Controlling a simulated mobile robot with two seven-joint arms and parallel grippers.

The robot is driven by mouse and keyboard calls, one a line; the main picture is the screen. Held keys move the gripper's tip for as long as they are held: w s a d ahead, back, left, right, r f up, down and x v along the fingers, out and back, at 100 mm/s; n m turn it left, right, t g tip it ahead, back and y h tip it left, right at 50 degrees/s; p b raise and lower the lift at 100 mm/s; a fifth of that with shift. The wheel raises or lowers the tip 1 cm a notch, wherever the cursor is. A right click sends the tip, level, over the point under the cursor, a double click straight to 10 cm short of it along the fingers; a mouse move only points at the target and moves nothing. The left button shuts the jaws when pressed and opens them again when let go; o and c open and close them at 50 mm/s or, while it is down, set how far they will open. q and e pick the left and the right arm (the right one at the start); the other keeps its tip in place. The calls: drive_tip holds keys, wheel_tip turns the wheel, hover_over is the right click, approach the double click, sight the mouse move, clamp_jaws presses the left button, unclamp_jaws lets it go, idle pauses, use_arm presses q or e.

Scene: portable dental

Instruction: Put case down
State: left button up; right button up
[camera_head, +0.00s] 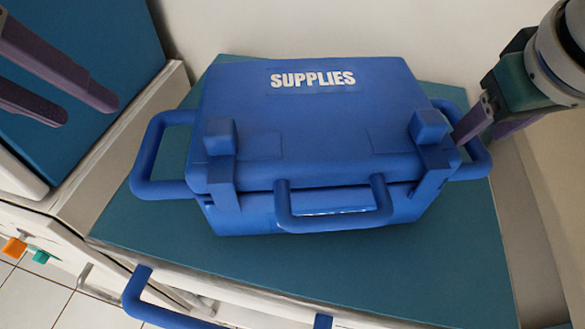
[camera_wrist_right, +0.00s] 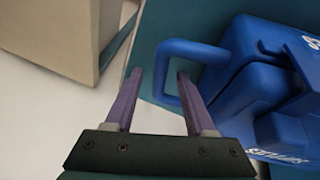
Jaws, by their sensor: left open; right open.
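The blue case (camera_head: 310,130) marked SUPPLIES is closed and sits upright on the teal counter top (camera_head: 440,255). It has a left side handle (camera_head: 145,160), a front handle (camera_head: 335,221) and a right side handle (camera_head: 482,150). My left gripper (camera_head: 90,112) is open and empty, up at the left, apart from the case. My right gripper (camera_head: 458,138) is at the case's right handle. In the right wrist view its fingers (camera_wrist_right: 158,74) are open, with the handle bar (camera_wrist_right: 163,88) showing between them. I cannot tell whether they touch it.
A teal-topped white unit (camera_head: 85,60) stands at the left. A drawer with a blue handle (camera_head: 165,310) is below the counter's front edge. A wall (camera_head: 390,25) rises behind the case. Counter room is free in front of the case.

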drive_tip(key=v, duration=0.7)
drive_tip(key=shift+a+r, duration=0.25)
drive_tip(key=shift+r, duration=0.1)
drive_tip(key=shift+s+r, duration=0.35)
drive_tip(key=shift+d, duration=0.1)
